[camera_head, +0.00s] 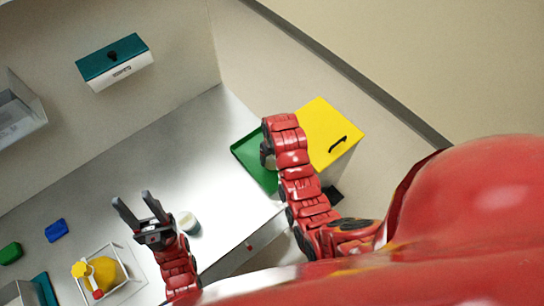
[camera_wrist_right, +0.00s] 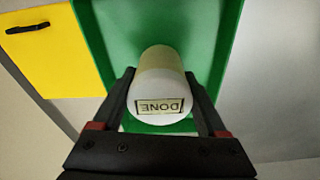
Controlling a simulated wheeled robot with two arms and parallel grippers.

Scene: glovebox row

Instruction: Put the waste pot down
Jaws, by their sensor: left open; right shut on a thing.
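The waste pot (camera_wrist_right: 162,92) is a pale cylinder with a white end that carries a label reading DONE, upside down in the right wrist view. My right gripper (camera_wrist_right: 162,85) is shut on it, one finger on each side. In the head view this gripper (camera_head: 267,152) is over the green tray (camera_head: 244,148), and the pot is mostly hidden by the arm. The right wrist view shows the tray (camera_wrist_right: 215,50) behind the pot; I cannot tell whether they touch. My left gripper (camera_head: 132,207) is open and empty above the bench.
A yellow box (camera_head: 325,125) with a black handle adjoins the tray. Another white pot (camera_head: 188,222) stands beside my left gripper. A clear bin (camera_head: 128,283) with yellow items, a blue object (camera_head: 56,230) and a green object (camera_head: 10,253) are at lower left. The middle bench is clear.

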